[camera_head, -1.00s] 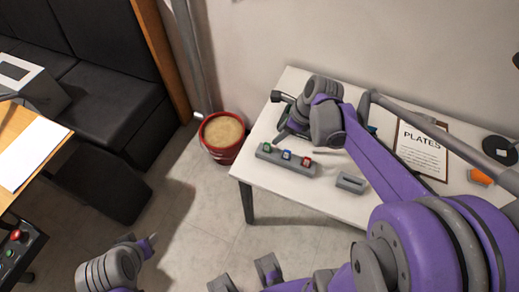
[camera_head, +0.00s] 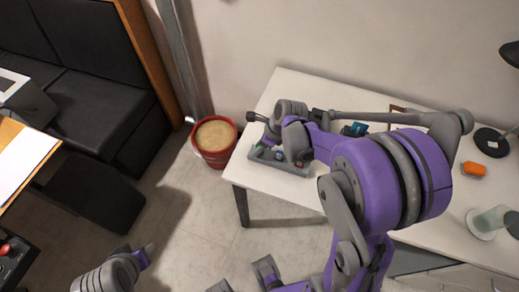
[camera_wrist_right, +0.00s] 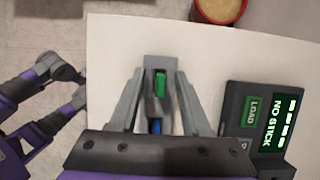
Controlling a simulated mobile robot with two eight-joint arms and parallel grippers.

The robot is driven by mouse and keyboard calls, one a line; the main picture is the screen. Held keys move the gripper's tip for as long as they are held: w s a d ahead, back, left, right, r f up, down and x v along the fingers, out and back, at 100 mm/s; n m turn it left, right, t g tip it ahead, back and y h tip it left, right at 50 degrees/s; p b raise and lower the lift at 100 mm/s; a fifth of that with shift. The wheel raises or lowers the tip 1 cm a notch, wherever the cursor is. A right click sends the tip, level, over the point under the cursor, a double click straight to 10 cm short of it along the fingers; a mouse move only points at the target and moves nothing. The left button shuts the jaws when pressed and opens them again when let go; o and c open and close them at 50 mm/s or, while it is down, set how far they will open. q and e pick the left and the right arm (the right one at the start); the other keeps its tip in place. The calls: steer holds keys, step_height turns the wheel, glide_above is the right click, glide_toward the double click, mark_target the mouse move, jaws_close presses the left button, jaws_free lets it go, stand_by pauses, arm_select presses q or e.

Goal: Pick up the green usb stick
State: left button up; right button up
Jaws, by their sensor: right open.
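The green usb stick (camera_wrist_right: 160,84) stands in a slot at the far end of a grey stick holder (camera_wrist_right: 152,62) in the right wrist view. My right gripper (camera_wrist_right: 159,80) is open, with one finger on each side of the holder's end and the green stick between them. I cannot tell whether the fingers touch anything. A blue stick (camera_wrist_right: 155,127) sits nearer my palm in the same holder. In the head view the holder (camera_head: 297,169) is partly hidden under my right gripper (camera_head: 268,148). My left gripper cannot be made out.
A black device (camera_wrist_right: 262,125) with a LOAD button and a "NO STICK" screen stands right of my fingers. A red bucket (camera_head: 214,158) is on the floor beside the white table (camera_head: 272,203). An orange object (camera_head: 474,169) lies farther right.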

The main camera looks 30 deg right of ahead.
steer(key=shift+c, duration=0.3)
jaws_close()
stand_by(1.1)
